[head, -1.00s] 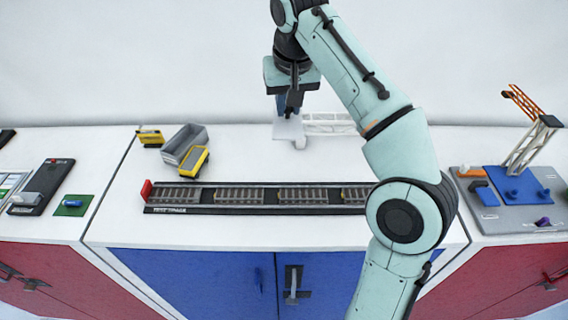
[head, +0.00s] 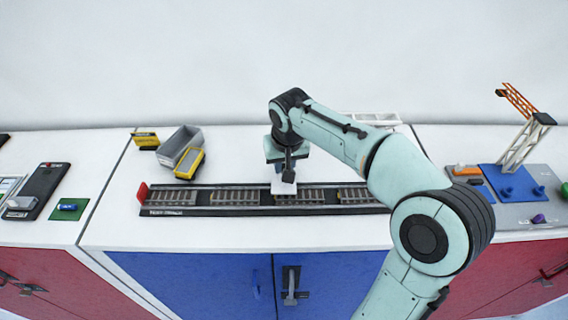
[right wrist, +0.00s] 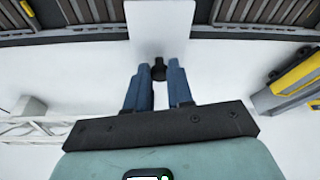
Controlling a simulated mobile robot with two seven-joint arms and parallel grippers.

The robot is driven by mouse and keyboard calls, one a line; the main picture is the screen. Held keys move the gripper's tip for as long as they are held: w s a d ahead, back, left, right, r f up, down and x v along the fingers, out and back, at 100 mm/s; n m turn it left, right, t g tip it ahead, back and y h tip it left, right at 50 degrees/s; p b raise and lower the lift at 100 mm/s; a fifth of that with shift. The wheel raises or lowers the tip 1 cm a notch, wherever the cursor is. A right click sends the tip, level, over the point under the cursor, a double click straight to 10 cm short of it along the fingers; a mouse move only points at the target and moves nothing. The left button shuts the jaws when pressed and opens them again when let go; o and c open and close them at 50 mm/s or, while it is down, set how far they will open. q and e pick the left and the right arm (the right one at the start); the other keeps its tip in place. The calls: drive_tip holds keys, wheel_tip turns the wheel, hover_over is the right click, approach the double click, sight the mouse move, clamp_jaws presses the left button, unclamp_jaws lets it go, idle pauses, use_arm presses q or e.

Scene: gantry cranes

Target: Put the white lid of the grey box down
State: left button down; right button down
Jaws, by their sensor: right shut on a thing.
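The white lid (head: 283,188) is a flat pale plate hanging under my right gripper (head: 288,172), over or just above the track's middle. In the right wrist view the lid (right wrist: 160,28) has a small black knob, and the blue fingers of my right gripper (right wrist: 158,74) are shut on that knob. How high the lid is above the track is hard to tell. The grey box (head: 179,146) stands open-topped and turned at an angle, left of the gripper and behind the track. My left gripper is not in view.
The dark track (head: 237,197) runs along the front of the white top. A yellow piece (head: 189,163) leans against or stands close to the grey box. A white lattice frame (head: 372,119) lies at the back right, partly behind my arm. White top between box and lattice is bare.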

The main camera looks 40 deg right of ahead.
drive_tip(key=shift+f, duration=0.25)
drive_tip(key=shift+f, duration=0.25)
drive_tip(key=c, duration=1)
unclamp_jaws()
drive_tip(key=shift+r, duration=0.3)
drive_tip(key=v, duration=1.2)
